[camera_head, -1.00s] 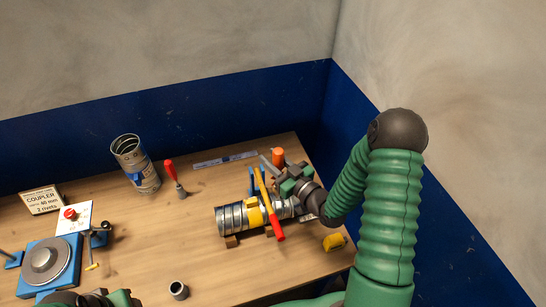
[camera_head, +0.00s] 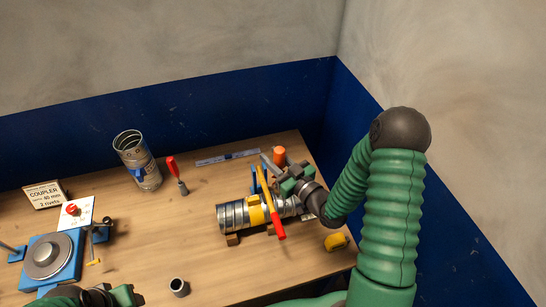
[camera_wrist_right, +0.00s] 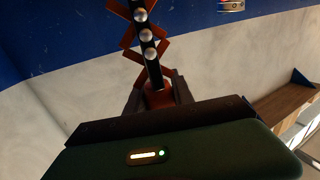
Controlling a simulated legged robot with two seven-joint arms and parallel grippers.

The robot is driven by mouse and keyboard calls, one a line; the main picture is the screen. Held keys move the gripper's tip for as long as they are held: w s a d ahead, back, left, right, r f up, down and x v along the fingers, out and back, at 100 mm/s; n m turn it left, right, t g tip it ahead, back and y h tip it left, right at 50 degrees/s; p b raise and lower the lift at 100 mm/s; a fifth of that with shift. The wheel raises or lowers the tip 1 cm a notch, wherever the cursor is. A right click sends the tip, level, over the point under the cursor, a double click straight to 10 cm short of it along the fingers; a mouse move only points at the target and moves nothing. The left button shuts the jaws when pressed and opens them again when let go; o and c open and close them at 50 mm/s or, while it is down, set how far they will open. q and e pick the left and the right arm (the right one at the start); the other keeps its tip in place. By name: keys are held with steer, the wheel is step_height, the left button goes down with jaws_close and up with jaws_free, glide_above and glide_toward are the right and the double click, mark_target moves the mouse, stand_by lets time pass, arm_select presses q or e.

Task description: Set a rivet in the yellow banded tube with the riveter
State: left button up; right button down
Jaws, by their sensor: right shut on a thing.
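The tube (camera_head: 232,216) lies on its side on wooden cradle blocks, its yellow band (camera_head: 256,212) around the middle. My right gripper (camera_head: 292,186) is above the tube's right end. In the right wrist view my gripper (camera_wrist_right: 157,97) is shut on the riveter (camera_wrist_right: 146,42), an orange-red lattice with a black bar and silver pivots. In the head view the riveter's outline is hard to separate from the gripper and tools around it. My left gripper (camera_head: 122,295) shows only partly at the bottom left.
A standing metal tube (camera_head: 137,160), a red-handled tool (camera_head: 176,175) and a ruler (camera_head: 228,158) are at the back. A blue machine (camera_head: 48,258) and a coupler sign (camera_head: 43,195) stand left. A yellow tape measure (camera_head: 335,242) lies right. The table's middle is mostly clear.

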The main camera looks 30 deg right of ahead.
arm_select(q)
steer(key=shift+d+f+b, duration=0.3)
steer(key=shift+d+b, duration=0.15)
steer(key=shift+d, duration=0.4)
arm_select(e)
steer(key=d, duration=0.1)
steer(key=d+f, duration=0.1)
steer(key=shift+d, duration=0.3)
steer(key=shift+a, duration=0.1)
arm_select(q)
steer(key=shift+a+f, duration=0.3)
steer(key=shift+a, duration=0.15)
arm_select(e)
steer(key=shift+a+f, duration=0.15)
steer(key=shift+a, duration=0.2)
arm_select(q)
steer(key=shift+d+b, duration=0.15)
steer(key=shift+b, duration=0.15)
arm_select(e)
steer(key=shift+d+f, duration=0.15)
steer(key=shift+d, duration=0.05)
